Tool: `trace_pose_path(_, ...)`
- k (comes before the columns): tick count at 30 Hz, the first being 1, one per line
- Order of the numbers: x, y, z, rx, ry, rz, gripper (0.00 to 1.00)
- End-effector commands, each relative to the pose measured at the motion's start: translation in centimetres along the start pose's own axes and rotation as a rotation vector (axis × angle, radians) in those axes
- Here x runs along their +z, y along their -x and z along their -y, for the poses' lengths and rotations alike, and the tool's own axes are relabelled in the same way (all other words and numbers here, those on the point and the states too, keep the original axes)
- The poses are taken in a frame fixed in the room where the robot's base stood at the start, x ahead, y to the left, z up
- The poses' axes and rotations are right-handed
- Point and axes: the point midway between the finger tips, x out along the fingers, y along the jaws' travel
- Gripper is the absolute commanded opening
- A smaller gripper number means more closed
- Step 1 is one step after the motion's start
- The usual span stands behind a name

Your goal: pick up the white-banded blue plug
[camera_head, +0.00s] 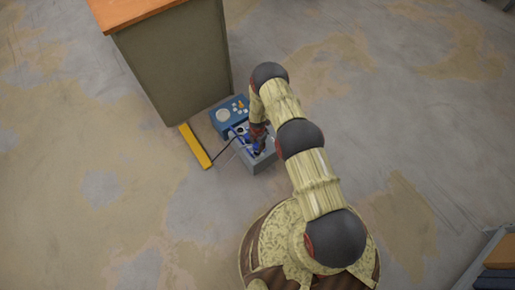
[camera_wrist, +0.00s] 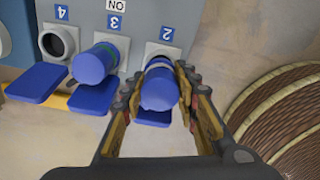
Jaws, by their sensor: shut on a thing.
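The white-banded blue plug (camera_wrist: 158,88) sits at socket 2 of a grey socket box (camera_wrist: 187,12), with a pale band near the socket end. My gripper (camera_wrist: 160,80) has a finger on each side of this plug and is shut on it. Another blue plug (camera_wrist: 90,66), with a green band, sits at socket 3 to the left. Socket 4 (camera_wrist: 58,42) is empty, with its blue lid (camera_wrist: 36,83) hanging open. In the head view my gripper (camera_head: 258,143) is over the grey box (camera_head: 257,165), and the arm partly hides the plugs.
A blue panel box (camera_head: 229,115) with a round disc and orange parts stands behind the grey box. A tall cabinet (camera_head: 175,65) with an orange top and a yellow bar (camera_head: 195,147) are to the left.

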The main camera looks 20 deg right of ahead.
Motion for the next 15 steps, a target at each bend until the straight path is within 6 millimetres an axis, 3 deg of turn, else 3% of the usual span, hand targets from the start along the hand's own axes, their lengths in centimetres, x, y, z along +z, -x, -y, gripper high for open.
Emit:
trace_pose_path(10,-3.6,6.7,3.5,0.0,0.001,0.0,0.02)
trace_pose_path(15,-6.3,8.2,6.3,-0.004,0.001,-0.002,0.02)
